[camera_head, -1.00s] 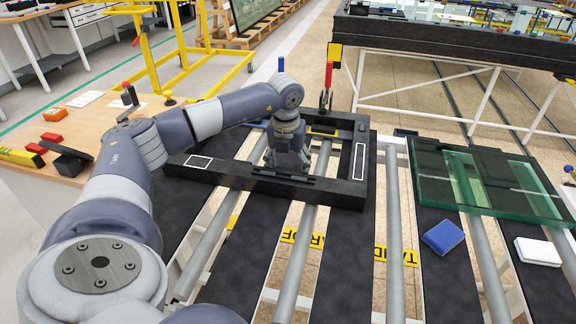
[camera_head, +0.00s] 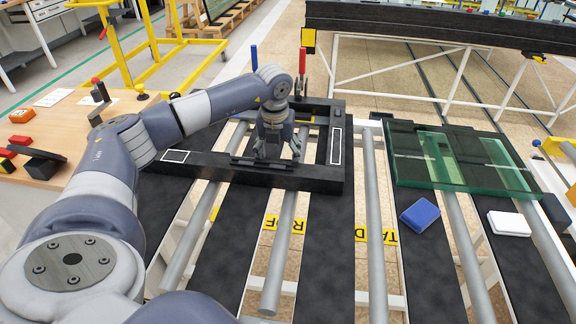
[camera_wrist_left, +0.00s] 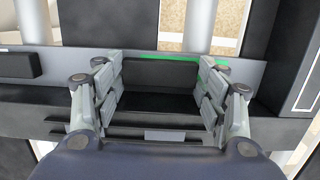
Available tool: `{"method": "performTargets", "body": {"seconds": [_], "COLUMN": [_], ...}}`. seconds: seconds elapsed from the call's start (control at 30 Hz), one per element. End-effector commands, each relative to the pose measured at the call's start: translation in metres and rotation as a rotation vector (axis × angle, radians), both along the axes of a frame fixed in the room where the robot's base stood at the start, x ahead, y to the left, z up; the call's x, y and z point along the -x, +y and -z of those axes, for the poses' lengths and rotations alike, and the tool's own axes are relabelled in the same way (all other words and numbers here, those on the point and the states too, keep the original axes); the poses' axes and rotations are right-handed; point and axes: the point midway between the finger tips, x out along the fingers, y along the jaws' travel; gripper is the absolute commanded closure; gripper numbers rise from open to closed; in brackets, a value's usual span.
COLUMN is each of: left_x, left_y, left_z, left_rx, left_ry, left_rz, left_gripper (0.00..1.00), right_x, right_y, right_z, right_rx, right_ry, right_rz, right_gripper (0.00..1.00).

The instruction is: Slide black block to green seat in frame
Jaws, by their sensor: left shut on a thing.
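The black frame (camera_head: 318,181) lies flat on dark strips and rollers. My left gripper (camera_head: 279,152) points down at the inner side of its near bar. In the left wrist view, the fingers (camera_wrist_left: 160,88) stand on either side of a black block (camera_wrist_left: 160,74) and are shut on it. The block lies along the grey inner ledge of the bar. Green seat markings (camera_wrist_left: 208,62) show on the ledge at the block's right end, partly behind the right finger. In the head view the gripper hides the block. My right gripper is in neither view.
Another black block (camera_wrist_left: 18,65) sits on the ledge at left in the wrist view. White-outlined rectangles (camera_head: 336,146) mark the frame. Glass panels (camera_head: 452,160), a blue block (camera_head: 420,215) and a white block (camera_head: 508,223) lie to the right. A wooden bench (camera_head: 45,115) stands left.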

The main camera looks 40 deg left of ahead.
Motion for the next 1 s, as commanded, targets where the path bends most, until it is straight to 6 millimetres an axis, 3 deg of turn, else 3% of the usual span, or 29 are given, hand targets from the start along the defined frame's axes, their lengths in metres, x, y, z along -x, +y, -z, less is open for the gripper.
{"method": "performTargets", "body": {"seconds": [0.4,0.87,0.9,1.0], "left_x": [-0.011,-0.012,-0.012,-0.012], "left_y": [-0.022,-0.024,-0.024,-0.024], "left_z": [0.000,0.001,0.001,0.001], "left_rx": [0.000,0.000,0.000,0.000], "left_ry": [0.001,0.001,0.001,0.001], "left_rz": [0.001,0.000,0.000,0.000], "left_gripper": [0.57,0.57,0.32,0.10], "right_x": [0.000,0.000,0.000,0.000], "right_y": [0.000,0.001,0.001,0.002], "right_z": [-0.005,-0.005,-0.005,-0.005], "right_rx": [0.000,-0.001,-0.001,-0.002], "right_ry": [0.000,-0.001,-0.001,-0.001], "right_rz": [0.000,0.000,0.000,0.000], "right_gripper": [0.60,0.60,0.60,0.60]}}
